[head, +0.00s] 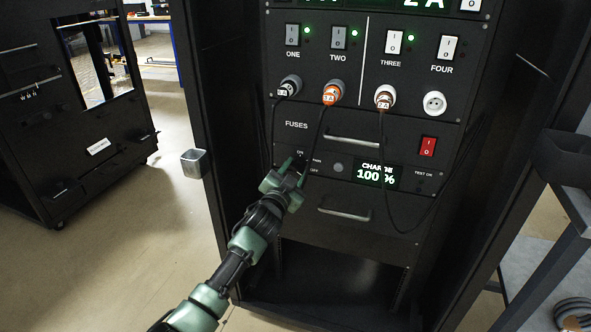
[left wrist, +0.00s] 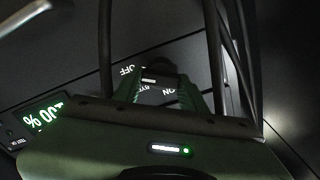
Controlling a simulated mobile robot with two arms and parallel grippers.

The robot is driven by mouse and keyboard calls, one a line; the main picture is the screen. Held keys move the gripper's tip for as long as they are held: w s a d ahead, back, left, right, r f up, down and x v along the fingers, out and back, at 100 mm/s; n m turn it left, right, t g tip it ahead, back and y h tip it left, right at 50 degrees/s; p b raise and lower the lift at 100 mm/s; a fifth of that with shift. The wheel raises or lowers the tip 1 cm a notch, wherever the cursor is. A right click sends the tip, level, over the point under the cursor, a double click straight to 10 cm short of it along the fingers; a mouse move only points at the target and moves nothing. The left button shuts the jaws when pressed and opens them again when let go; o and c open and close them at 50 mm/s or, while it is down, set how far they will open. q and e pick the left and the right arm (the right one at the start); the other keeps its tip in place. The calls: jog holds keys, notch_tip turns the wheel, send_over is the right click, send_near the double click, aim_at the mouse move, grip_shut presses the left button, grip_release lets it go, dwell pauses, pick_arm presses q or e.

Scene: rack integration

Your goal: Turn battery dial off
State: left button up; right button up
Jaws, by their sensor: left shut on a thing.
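My left gripper (head: 291,165) reaches the battery panel (head: 338,167) on the rack, at the left of the display. It is shut on the battery dial, a small dark knob that also shows between the fingers in the left wrist view (left wrist: 158,76). A short white mark shows on the knob. The labels OFF and ON are beside it, upside down in the left wrist view. In the head view the gripper mostly hides the dial. The battery display (head: 377,175) is lit and reads CHARGE 100 %. My right gripper is not in view.
Above are fuse sockets with an orange plug (head: 332,93) and other plugs, whose dark cables hang near my gripper. A red switch (head: 428,146) is at the right. Drawer handles (head: 343,213) stick out.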

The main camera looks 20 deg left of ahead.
pick_arm(q)
jog(key=shift+f, duration=0.1)
dwell(0.3)
jog(key=o, duration=1.4)
jog(key=shift+s, duration=0.3)
jog(key=s+p, duration=0.1)
jog(key=s, duration=0.6)
jog(key=shift+s+a, duration=0.15)
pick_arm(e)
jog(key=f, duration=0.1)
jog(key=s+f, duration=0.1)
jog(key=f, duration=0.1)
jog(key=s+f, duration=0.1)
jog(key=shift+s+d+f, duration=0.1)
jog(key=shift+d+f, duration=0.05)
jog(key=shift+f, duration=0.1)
pick_arm(q)
jog(key=shift+f, duration=0.1)
